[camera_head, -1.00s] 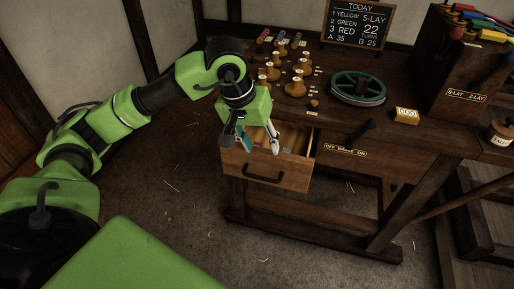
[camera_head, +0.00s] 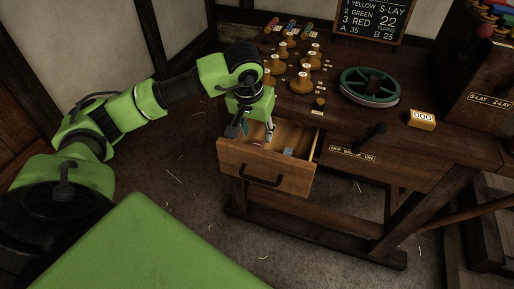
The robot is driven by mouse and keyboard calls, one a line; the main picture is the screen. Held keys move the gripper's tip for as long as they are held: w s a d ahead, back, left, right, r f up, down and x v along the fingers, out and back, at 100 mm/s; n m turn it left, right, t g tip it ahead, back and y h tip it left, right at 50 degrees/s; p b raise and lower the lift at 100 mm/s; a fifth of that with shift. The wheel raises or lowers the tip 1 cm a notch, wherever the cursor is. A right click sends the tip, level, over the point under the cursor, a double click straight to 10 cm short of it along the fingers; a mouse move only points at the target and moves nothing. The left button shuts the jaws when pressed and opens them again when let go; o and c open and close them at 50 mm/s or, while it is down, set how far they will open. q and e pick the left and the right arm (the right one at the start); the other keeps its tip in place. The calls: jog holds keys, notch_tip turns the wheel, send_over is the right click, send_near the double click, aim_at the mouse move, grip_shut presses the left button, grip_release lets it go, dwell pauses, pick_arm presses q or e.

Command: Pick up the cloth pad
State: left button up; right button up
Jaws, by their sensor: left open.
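My left gripper (camera_head: 251,131) is open and points down over the back left part of the open wooden drawer (camera_head: 262,168). Its fingers are apart with nothing seen between them. Inside the drawer lie a small grey-blue piece (camera_head: 288,152) right of the fingers and a small reddish piece (camera_head: 258,143) near the fingers. Both are too small for me to tell which, if either, is the cloth pad. The gripper hides part of the drawer's back left. My right gripper is not in view.
The dark workbench (camera_head: 330,120) stands above the drawer. A black crank handle (camera_head: 373,135) sticks out at the bench front.

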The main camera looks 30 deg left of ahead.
aim_at(257, 144)
pick_arm(q)
jog(key=x, duration=0.5)
jog(key=shift+s+a+f, duration=0.15)
jog(key=shift+s+f, duration=0.15)
jog(key=shift+f, duration=0.25)
jog(key=c, duration=1)
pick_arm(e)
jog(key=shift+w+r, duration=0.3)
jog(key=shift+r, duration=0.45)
